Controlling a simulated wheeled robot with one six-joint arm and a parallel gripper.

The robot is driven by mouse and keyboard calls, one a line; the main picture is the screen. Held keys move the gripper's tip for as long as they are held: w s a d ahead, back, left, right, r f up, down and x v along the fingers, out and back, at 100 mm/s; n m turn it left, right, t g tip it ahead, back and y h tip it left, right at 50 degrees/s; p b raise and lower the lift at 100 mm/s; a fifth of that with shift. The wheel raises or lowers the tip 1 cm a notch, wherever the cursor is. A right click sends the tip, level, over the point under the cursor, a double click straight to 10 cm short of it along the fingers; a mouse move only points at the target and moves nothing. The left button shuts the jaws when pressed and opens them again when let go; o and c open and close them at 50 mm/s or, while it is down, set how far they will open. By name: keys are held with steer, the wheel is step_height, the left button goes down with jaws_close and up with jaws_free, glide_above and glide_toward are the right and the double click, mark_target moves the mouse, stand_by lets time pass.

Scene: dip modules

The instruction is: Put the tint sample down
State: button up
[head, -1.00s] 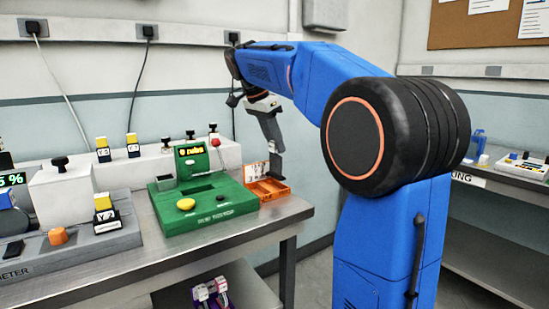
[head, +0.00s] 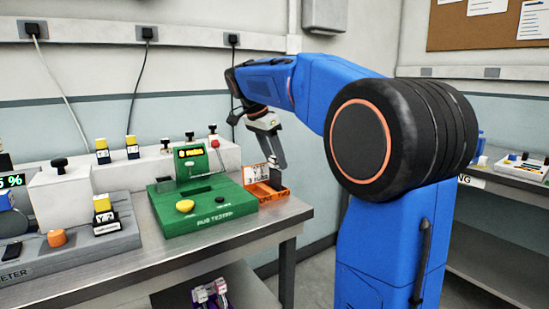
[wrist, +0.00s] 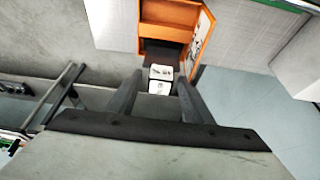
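The tint sample, a small dark block with a white printed top (wrist: 160,79), shows in the wrist view at the near end of the orange tray (wrist: 166,12). In the head view its dark body (head: 277,182) stands in the right part of the orange tray (head: 262,194). My gripper (wrist: 160,76) has one finger on each side of the sample, with a narrow gap seeming to show on both sides.
The green rub tester (head: 205,205) with a yellow button stands left of the tray. The tray's raised, printed lid (head: 257,173) is close behind my fingers. The table's right edge is near. Several yellow-topped modules (head: 102,150) stand to the left.

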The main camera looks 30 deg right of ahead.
steer(key=v, duration=1.2)
steer(key=shift+r, duration=0.2)
steer(key=s+a+f+n+t+y, duration=0.1)
steer(key=s+a+f+n, duration=0.2)
steer(key=s+f+n, duration=0.3)
steer(key=s+a+f+n+t+y, duration=0.2)
steer(key=s+a+f+n, duration=0.2)
steer(key=s+f, duration=1)
steer(key=s+a+f+n+t+y, duration=0.1)
steer(key=s+a+f+n, duration=0.3)
steer(key=f, duration=1.1)
steer(key=s+n, duration=0.3)
steer(key=s, duration=0.3)
steer(key=shift+f+n+t+y, duration=0.2)
steer(key=shift+n+t+y, duration=0.1)
